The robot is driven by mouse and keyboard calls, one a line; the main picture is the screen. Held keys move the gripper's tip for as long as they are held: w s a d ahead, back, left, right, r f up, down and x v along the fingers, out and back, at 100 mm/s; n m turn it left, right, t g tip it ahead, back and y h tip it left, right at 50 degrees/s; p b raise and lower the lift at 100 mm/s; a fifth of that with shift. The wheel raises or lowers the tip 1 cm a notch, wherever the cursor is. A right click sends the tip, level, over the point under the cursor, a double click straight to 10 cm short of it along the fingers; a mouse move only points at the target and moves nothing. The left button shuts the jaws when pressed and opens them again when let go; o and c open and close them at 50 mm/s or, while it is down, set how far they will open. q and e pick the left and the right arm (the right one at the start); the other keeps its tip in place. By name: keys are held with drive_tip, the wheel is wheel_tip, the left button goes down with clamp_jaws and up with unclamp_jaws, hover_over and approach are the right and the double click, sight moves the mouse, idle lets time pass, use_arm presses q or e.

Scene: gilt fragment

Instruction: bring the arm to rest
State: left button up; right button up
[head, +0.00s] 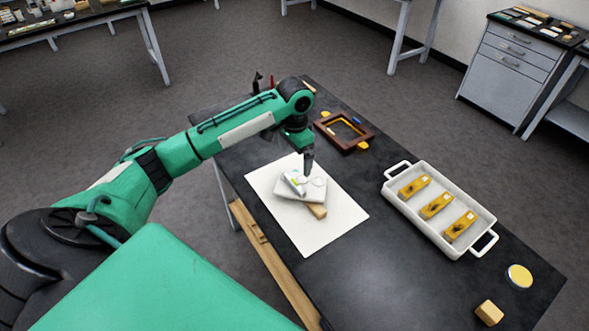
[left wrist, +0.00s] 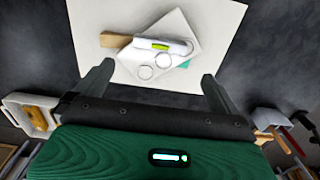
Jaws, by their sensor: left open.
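My left arm (head: 230,130) comes in from the left and reaches over the dark table. Its left gripper (head: 309,165) points down above a white sheet (head: 335,225). In the left wrist view the left gripper (left wrist: 158,70) has its fingers wide apart with nothing between them. Beyond the fingertips, a pale slab (left wrist: 182,33) lies on a wooden piece (left wrist: 112,41) on the sheet. A white tool with a yellow-green window (left wrist: 165,45) and round clear or white discs (left wrist: 163,61) lie on the slab. My right gripper is not in view.
A white two-handled tray (head: 396,201) with three yellow blocks stands right of the sheet. A brown frame (head: 344,132) lies near the table's far end. A yellow-topped round item (head: 519,276) and a tan block (head: 488,313) lie near right. The table between sheet and tray is clear.

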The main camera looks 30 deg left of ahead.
use_arm(q)
drive_tip(key=shift+r, duration=0.65)
